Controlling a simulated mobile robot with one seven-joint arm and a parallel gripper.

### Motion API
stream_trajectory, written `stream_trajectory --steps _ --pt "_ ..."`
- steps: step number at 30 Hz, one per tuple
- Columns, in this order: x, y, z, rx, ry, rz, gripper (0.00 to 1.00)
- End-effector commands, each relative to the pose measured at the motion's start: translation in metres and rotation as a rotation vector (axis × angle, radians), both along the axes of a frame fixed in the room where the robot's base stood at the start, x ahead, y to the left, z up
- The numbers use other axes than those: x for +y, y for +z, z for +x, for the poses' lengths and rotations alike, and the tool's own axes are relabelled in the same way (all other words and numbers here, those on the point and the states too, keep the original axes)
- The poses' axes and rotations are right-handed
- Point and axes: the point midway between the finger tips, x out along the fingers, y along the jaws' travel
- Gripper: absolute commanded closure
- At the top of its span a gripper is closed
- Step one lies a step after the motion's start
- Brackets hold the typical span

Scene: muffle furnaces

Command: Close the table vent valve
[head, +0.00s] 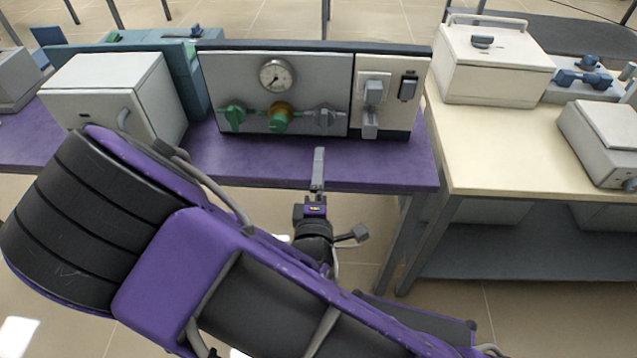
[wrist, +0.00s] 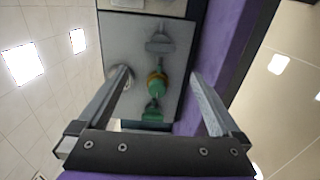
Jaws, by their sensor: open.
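The grey panel (head: 300,85) on the purple table carries a row of valves on a pipe. There is a green-handled valve (head: 233,115) at left, a brass valve with a green handle (head: 279,117) in the middle, and a grey-handled valve (head: 324,115) at right. I cannot tell which is the table vent valve. My gripper (head: 319,152) is in front of the panel, below the grey valve, apart from it. In the wrist view my gripper (wrist: 160,76) is open and empty, its fingers framing the brass valve (wrist: 157,82), with the grey valve (wrist: 160,41) and green valve (wrist: 152,113) also visible.
A pressure gauge (head: 277,75) sits above the valves, and a switch panel (head: 385,92) is to their right. A white furnace box (head: 105,95) stands at left. The cream table (head: 480,170) at right holds more equipment. The purple table's front strip (head: 260,168) is clear.

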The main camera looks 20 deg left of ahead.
Motion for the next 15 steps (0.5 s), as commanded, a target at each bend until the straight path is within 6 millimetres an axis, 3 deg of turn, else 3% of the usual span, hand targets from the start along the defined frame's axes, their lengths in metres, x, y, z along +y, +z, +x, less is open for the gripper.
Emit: stream_trajectory --steps 6,15 --pt "-0.006 0.0 -0.024 0.0 -0.001 -0.001 0.0" --pt "-0.007 0.0 -0.028 0.0 -0.001 0.0 0.0"
